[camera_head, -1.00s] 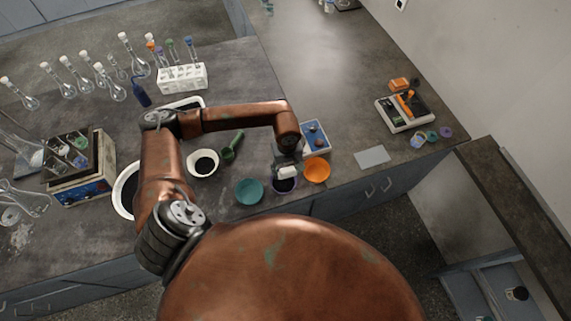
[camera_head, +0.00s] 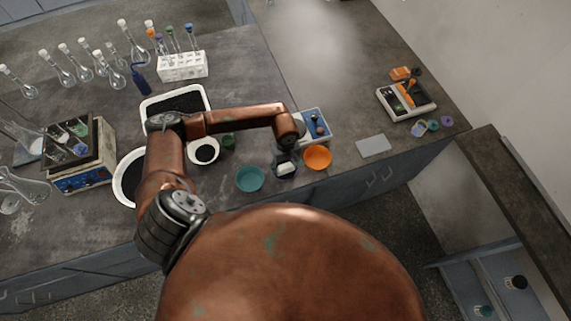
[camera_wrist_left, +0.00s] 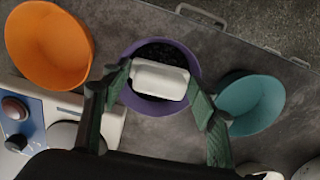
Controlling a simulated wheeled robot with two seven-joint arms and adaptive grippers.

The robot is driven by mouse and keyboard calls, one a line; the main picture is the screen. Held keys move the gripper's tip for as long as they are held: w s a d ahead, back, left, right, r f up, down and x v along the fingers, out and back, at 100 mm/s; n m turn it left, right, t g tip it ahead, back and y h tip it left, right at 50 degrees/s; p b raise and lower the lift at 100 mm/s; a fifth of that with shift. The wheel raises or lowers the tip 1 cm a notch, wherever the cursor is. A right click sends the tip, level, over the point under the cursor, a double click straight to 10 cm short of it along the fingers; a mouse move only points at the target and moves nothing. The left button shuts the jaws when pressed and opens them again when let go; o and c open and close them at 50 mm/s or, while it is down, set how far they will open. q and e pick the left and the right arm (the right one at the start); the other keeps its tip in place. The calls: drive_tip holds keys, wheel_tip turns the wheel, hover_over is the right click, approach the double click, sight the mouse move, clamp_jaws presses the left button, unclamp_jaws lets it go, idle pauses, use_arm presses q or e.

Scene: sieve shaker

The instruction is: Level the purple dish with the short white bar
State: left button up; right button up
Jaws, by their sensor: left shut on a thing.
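The purple dish (camera_wrist_left: 152,106) holds dark grains and shows under the bar in the left wrist view. In the head view it is almost wholly hidden by my gripper. The short white bar (camera_wrist_left: 160,80) lies across the dish's mouth as seen from the wrist; it also shows in the head view (camera_head: 286,169). I cannot tell whether it touches the grains or rim. My left gripper (camera_head: 286,160) is shut on the white bar, a green finger (camera_wrist_left: 203,105) at each end. My right gripper is not in view.
An orange dish (camera_head: 317,157) and a teal dish (camera_head: 249,179) flank the purple dish closely. A blue-and-white device (camera_head: 316,125) stands just behind. A white bowl of dark grains (camera_head: 204,151) and a black-filled tray (camera_head: 175,103) are left. A flat grey plate (camera_head: 373,145) lies right, with clear bench around it.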

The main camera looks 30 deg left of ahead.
use_arm(q)
drive_tip(key=shift+w+a+f, duration=0.2)
drive_tip(key=shift+w+a, duration=0.5)
drive_tip(key=shift+a, duration=0.1)
drive_tip(key=shift+s+d+r+p, duration=0.15)
drive_tip(key=shift+s+d+p, duration=0.4)
drive_tip(key=shift+d+p, duration=0.15)
drive_tip(key=shift+w+a+f+b, duration=0.2)
drive_tip(key=shift+a+b, duration=0.1)
drive_tip(key=shift+b, duration=0.15)
drive_tip(key=shift+w+a+b, duration=0.45)
drive_tip(key=shift+w+a, duration=0.05)
drive_tip(key=shift+a, duration=0.1)
wheel_tip(320, 180, up, 2)
drive_tip(key=shift+p, duration=0.55)
drive_tip(key=shift+s+d+r+p, duration=0.1)
drive_tip(key=shift+r+p, duration=0.65)
drive_tip(key=shift+r, duration=1.35)
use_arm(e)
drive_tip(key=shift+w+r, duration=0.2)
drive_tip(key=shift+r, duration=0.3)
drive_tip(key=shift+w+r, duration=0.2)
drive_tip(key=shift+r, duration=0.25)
